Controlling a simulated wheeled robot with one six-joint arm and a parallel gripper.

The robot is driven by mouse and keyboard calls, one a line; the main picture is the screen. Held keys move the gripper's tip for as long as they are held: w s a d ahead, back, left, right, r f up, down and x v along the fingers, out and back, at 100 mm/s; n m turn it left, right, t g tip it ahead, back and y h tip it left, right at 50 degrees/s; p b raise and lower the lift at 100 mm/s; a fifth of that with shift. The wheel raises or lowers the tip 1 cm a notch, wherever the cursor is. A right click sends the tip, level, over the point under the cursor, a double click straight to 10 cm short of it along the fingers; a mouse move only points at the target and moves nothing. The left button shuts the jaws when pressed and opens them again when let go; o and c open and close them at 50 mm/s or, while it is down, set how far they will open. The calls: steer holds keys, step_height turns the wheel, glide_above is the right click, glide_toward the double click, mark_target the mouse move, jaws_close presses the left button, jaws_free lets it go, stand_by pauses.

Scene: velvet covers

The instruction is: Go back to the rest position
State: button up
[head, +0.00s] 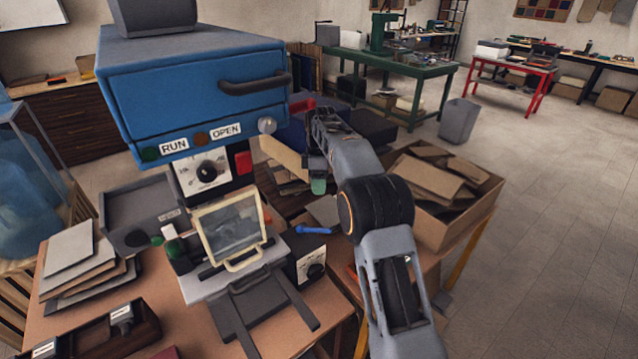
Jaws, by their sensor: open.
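My arm rises from the bottom right of the head view and bends over toward the middle. My gripper (318,183) is at its far end, to the right of the blue machine (195,95). The jaws are small and partly hidden by my own wrist. They are open, and I see nothing held between them. The gripper is above and beyond the work table, apart from the machine's front as far as I can tell. The machine has a dark handle, RUN and OPEN labels and a dial below.
A framed plate (232,228) stands on the machine's bed, with a blue tool (313,230) nearby. Grey sheets (85,268) are stacked at left. A carton of cardboard pieces (472,221) stands right of my arm. A grey bin (458,121) is farther back. The right floor is clear.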

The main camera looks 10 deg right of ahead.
step_height(320, 180, down, 5)
steer(key=s+m, duration=0.3)
steer(key=m, duration=0.4)
steer(key=s+d+r+m+t, duration=0.1)
steer(key=s+m+t, duration=0.1)
steer(key=s, duration=0.7)
steer(key=s+r+m+t, duration=0.2)
steer(key=s+m, duration=0.1)
steer(key=s, duration=0.6)
steer(key=s+d+r+m+t, duration=0.1)
steer(key=s+r+m+t, duration=0.1)
steer(key=s, duration=0.7)
steer(key=shift+d+r+m+h, duration=0.25)
steer(key=shift+d+m+h, duration=0.05)
steer(key=shift+m, duration=0.2)
